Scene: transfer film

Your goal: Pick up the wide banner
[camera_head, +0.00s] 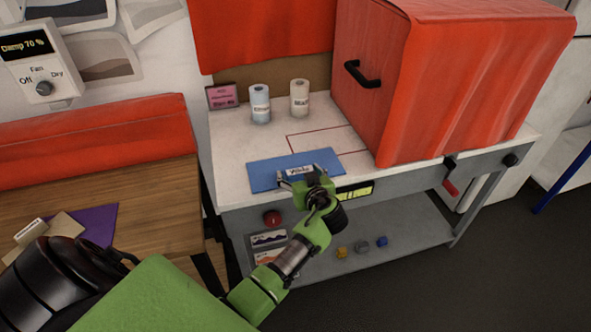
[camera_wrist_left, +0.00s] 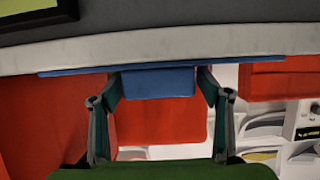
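The wide banner is a flat blue sheet (camera_head: 262,176) with a raised white label, lying on the white tabletop near its front edge. In the left wrist view its blue sheet (camera_wrist_left: 75,70) shows as a thin strip with a blue block (camera_wrist_left: 158,83) standing out from it. My left gripper (camera_head: 300,176) is at the banner's front side, its fingers on either side of the label. In the left wrist view the gripper (camera_wrist_left: 160,76) is open, its fingertips flanking the block. Whether they touch it is unclear. My right gripper is not in view.
Two labelled rolls, blue-white (camera_head: 260,104) and cream (camera_head: 299,98), stand behind the banner near a pink sign (camera_head: 222,96). A red-covered box (camera_head: 430,90) with a black handle fills the table's right. A wooden table (camera_head: 150,212) is at left.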

